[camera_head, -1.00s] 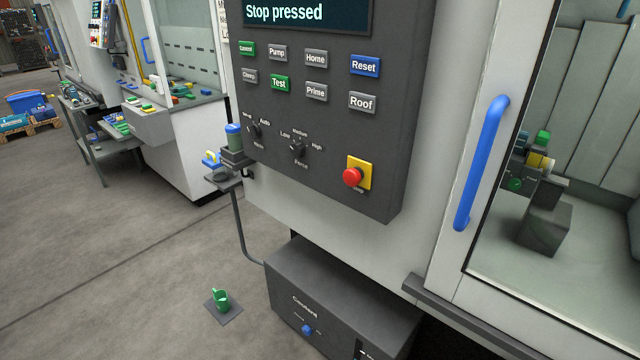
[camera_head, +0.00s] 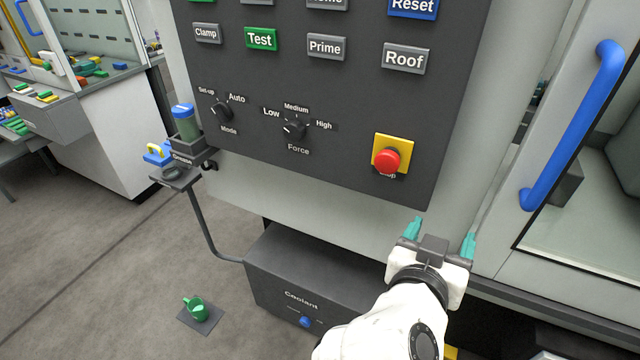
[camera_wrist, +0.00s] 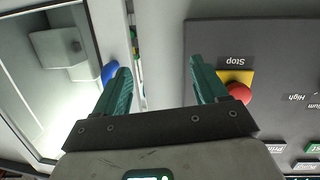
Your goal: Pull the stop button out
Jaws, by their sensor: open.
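The stop button (camera_head: 387,160) is a red mushroom head on a yellow square plate at the lower right of the dark control panel (camera_head: 350,185). My gripper (camera_head: 440,236) has teal fingers and is open and empty, below and to the right of the button, apart from it. In the wrist view, which shows the panel upside down, the red button (camera_wrist: 239,92) lies just to the right of the right-hand finger. The gap between the fingers (camera_wrist: 160,88) faces the pale machine front beside the panel.
A blue door handle (camera_head: 575,125) stands out on the right. Push buttons such as Roof (camera_head: 405,58) and two rotary knobs, Mode (camera_head: 221,110) and Force (camera_head: 294,128), share the panel.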

